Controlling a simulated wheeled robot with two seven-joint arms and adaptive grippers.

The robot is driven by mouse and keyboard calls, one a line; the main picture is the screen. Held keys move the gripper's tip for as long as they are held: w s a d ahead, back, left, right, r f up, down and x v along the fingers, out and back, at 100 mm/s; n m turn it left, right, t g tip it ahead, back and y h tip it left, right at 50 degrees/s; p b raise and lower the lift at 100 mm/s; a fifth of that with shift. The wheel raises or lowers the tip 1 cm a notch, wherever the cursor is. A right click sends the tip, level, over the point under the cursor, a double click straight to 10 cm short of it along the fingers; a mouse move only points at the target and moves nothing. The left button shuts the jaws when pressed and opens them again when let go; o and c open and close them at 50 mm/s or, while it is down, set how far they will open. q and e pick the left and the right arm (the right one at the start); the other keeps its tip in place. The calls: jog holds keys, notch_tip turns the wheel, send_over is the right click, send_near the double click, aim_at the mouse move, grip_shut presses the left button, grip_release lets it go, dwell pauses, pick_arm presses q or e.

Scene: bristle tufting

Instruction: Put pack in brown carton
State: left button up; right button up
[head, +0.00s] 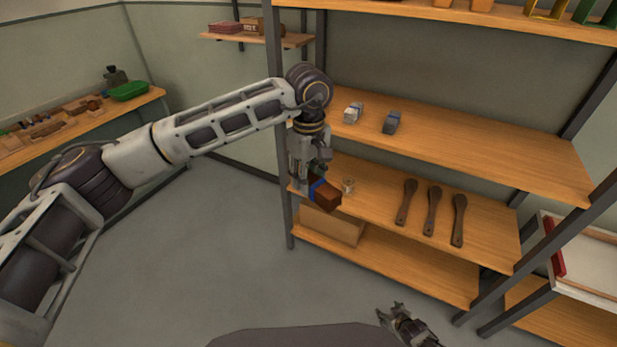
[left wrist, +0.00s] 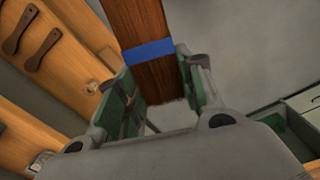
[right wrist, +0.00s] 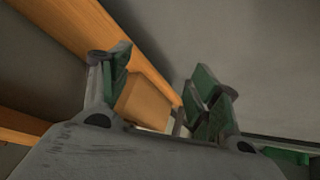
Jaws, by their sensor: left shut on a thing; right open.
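A dark brown pack with a blue band (head: 328,197) is held in my left gripper (head: 314,181), in front of the left end of the shelf unit. In the left wrist view the pack (left wrist: 140,22) sits between the green-padded fingers and sticks out beyond them. The brown carton (head: 332,227) stands on the lower shelf at its left end, below the pack and apart from it; its inside is hard to make out. My right gripper (head: 390,312) is open and empty near the bottom of the head view. The carton (right wrist: 146,100) shows between its fingers in the right wrist view.
The middle shelf (head: 380,210) holds three dark wooden paddles (head: 431,211) and a small round tin (head: 348,186). A shelf post (head: 285,215) stands left of the carton. The floor in front is clear.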

jog(key=s+a+f+g, duration=0.1)
jog(key=s+f, duration=0.4)
jog(key=s, duration=0.5)
jog(key=s+a+f+g, duration=0.1)
jog(key=s+f, duration=0.4)
jog(key=s, duration=0.6)
jog(key=s+a+f+g, duration=0.1)
jog(key=s+f+g, duration=0.2)
jog(key=s+f, duration=0.3)
jog(key=s, duration=0.5)
jog(key=shift+a+g, duration=0.25)
jog(key=shift+g, duration=0.05)
pick_arm(q)
jog(key=s+a+f+m, duration=0.2)
jog(key=a+f, duration=0.6)
jog(key=f, duration=0.4)
jog(key=s+a+f+m, duration=0.3)
jog(key=a+f, duration=0.5)
jog(key=f, duration=0.4)
jog(key=s+a+f+m, duration=0.2)
jog(key=a+f+m, duration=0.1)
jog(key=a+f, duration=0.6)
notch_tip(320, 180, down, 4)
jog(key=shift+s+r, duration=0.15)
jog(key=shift+r, duration=0.1)
